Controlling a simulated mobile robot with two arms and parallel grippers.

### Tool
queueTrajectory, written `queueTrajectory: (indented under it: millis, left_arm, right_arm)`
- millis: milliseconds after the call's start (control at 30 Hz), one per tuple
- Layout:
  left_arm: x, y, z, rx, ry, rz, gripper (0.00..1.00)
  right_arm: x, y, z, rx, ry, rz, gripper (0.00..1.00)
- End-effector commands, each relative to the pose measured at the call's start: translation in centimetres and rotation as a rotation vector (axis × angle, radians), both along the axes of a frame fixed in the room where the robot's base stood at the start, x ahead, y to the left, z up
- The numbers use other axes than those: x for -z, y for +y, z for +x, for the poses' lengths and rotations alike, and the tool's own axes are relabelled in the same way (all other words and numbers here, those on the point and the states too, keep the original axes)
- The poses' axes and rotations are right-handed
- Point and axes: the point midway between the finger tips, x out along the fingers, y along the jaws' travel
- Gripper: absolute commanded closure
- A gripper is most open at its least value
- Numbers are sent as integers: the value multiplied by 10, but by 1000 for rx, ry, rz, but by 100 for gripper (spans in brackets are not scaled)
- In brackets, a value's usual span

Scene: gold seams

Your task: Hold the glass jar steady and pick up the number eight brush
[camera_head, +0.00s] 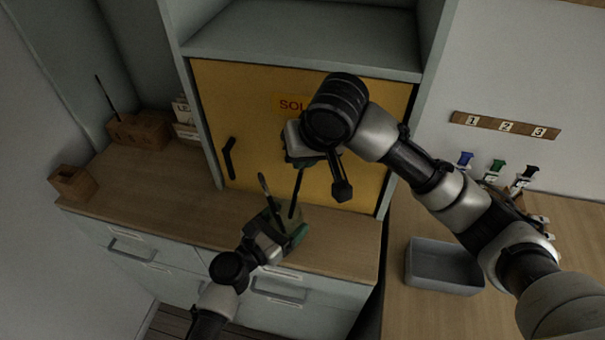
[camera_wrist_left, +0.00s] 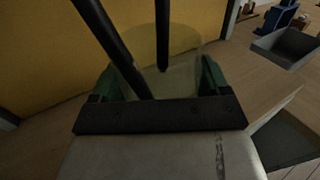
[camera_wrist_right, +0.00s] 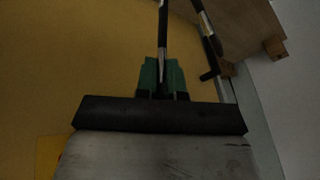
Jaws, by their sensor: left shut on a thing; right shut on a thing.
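The glass jar (camera_head: 293,214) is faint and see-through above the wooden counter. My left gripper (camera_head: 279,233) is shut on it; in the left wrist view the jar (camera_wrist_left: 185,75) sits between the green fingers. A dark brush (camera_head: 265,187) leans in the jar, also seen in the left wrist view (camera_wrist_left: 112,45). My right gripper (camera_head: 302,162) is above the jar and shut on another dark, near-upright brush (camera_head: 296,190). That brush shows between the right wrist's green fingers (camera_wrist_right: 163,45). Its lower end overlaps the jar's mouth; I cannot tell whether it is inside. No brush number is readable.
A yellow cabinet door (camera_head: 270,125) with a dark handle (camera_head: 229,158) stands close behind. A grey bin (camera_head: 443,267) is on the right worktop below a numbered rail (camera_head: 505,126). Wooden blocks (camera_head: 140,131) stand at the counter's left. The counter's middle left is clear.

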Motion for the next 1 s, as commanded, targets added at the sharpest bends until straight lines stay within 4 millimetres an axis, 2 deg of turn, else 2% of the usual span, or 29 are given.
queueTrajectory:
  millis: [33, 200, 400, 600, 867, 900, 1000]
  left_arm:
    - [0, 0, 0, 0, 1, 0, 54]
    - [0, 0, 0, 1, 1, 0, 54]
    - [1, 0, 0, 0, 1, 0, 54]
    - [1, 0, 0, 0, 1, 0, 54]
    - [0, 0, 0, 0, 1, 0, 54]
    - [0, 0, 0, 0, 1, 0, 22]
    - [0, 0, 0, 0, 1, 0, 7]
  right_arm:
    - [-17, 1, 0, -2, -7, 4, 100]
    - [-62, 1, 0, -1, -6, 2, 100]
    - [-101, 1, 0, -1, -3, 1, 100]
    - [-116, 0, 0, -1, 1, 1, 100]
    - [-118, 0, 0, 0, 1, 0, 100]
    - [-118, 0, 0, 0, 1, 0, 100]
    - [-118, 0, 0, 0, 1, 0, 100]
